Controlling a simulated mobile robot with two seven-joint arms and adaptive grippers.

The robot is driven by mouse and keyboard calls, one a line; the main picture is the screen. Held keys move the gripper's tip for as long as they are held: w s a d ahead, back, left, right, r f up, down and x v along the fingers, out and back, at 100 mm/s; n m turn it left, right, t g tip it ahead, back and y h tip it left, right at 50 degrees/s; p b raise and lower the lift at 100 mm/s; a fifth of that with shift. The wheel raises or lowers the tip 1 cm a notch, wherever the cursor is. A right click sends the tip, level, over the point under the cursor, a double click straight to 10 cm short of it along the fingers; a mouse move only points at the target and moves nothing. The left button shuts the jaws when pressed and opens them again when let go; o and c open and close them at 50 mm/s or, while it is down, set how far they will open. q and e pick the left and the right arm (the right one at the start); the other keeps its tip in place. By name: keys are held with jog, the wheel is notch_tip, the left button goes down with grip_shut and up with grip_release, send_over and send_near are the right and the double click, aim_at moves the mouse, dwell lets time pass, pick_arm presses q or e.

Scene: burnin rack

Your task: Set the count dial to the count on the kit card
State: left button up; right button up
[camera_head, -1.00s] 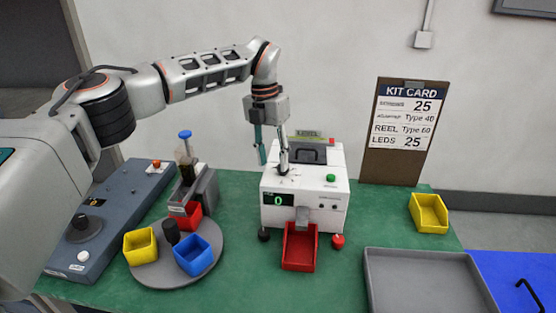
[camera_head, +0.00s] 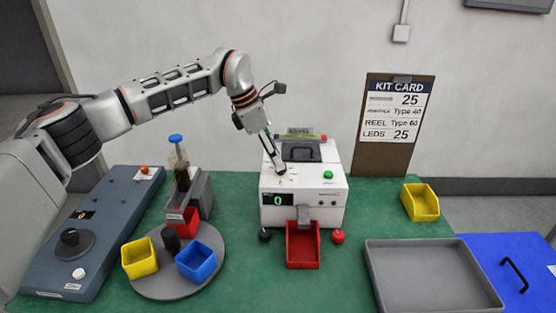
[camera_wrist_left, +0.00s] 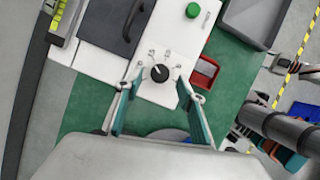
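A white machine (camera_head: 302,201) stands on the green table, its small display (camera_head: 277,199) reading 0. In the left wrist view a round black dial (camera_wrist_left: 160,73) sits on its top, with several small marks around it. My left gripper (camera_head: 277,160) points down at the machine top from the back left. In the left wrist view its teal fingers (camera_wrist_left: 159,77) stand apart on either side of the dial; I cannot tell whether they touch it. The kit card (camera_head: 395,112) on the brown board shows 25 in its top line and LEDS 25 at the bottom. My right gripper is not in view.
A turntable (camera_head: 160,287) holds yellow, blue and red bins. A red bin (camera_head: 303,246) sits before the machine. A grey tray (camera_head: 430,275) and yellow bin (camera_head: 420,203) are at right.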

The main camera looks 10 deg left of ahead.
pick_arm(q)
jog(key=shift+x, duration=1.25)
jog(key=c, duration=1.1)
jog(key=shift+n, duration=0.3)
